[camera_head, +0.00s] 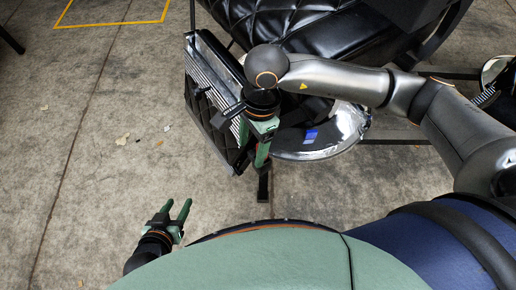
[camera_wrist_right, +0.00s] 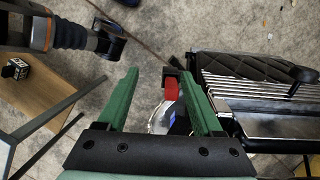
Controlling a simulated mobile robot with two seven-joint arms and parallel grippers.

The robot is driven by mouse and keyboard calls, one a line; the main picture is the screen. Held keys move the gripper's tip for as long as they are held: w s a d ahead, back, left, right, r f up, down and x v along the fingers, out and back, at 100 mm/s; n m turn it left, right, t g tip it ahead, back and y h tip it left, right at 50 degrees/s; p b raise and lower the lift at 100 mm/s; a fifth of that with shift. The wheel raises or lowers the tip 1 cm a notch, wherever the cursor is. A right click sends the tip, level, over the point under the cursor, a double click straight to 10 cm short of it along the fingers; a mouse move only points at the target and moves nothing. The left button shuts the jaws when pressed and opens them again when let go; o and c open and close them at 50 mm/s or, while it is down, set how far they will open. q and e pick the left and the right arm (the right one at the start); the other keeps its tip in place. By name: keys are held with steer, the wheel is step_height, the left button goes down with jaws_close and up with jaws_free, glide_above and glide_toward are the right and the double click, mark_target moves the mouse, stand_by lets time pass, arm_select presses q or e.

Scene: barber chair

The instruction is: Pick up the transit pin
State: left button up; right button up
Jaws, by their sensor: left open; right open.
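A small red piece (camera_wrist_right: 171,88) shows between the fingers of my right gripper (camera_wrist_right: 158,75) in the right wrist view, close to the right-hand finger. It may be the transit pin; its shape is partly hidden and I cannot be sure. No contact with the fingers is clear. In the head view my right gripper (camera_head: 254,148) points down beside the chair's footrest, open, its fingers apart. My left gripper (camera_head: 178,204) is open and empty over bare floor at the lower left, well away from the chair.
The barber chair has a black quilted seat (camera_head: 300,22), a ribbed metal footrest (camera_head: 207,75) and a round chrome base (camera_head: 345,128). A black lever (camera_head: 263,186) sticks out below. A wooden surface (camera_wrist_right: 35,100) shows in the wrist view. Floor to the left is mostly clear.

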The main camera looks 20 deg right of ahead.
steer(key=shift+t+h, duration=0.5)
steer(key=shift+h, duration=0.3)
steer(key=w+d, duration=0.3)
steer(key=shift+d+f, duration=0.15)
steer(key=shift+f, duration=0.05)
step_height(320, 180, down, 6)
steer(key=shift+d+r, duration=0.15)
steer(key=shift+r, duration=0.05)
steer(key=f, duration=0.6)
steer(key=shift+w+f+b, duration=0.2)
steer(key=shift+w+b, duration=0.05)
steer(key=shift+b, duration=0.1)
jaws_close()
steer(key=shift+r, duration=0.1)
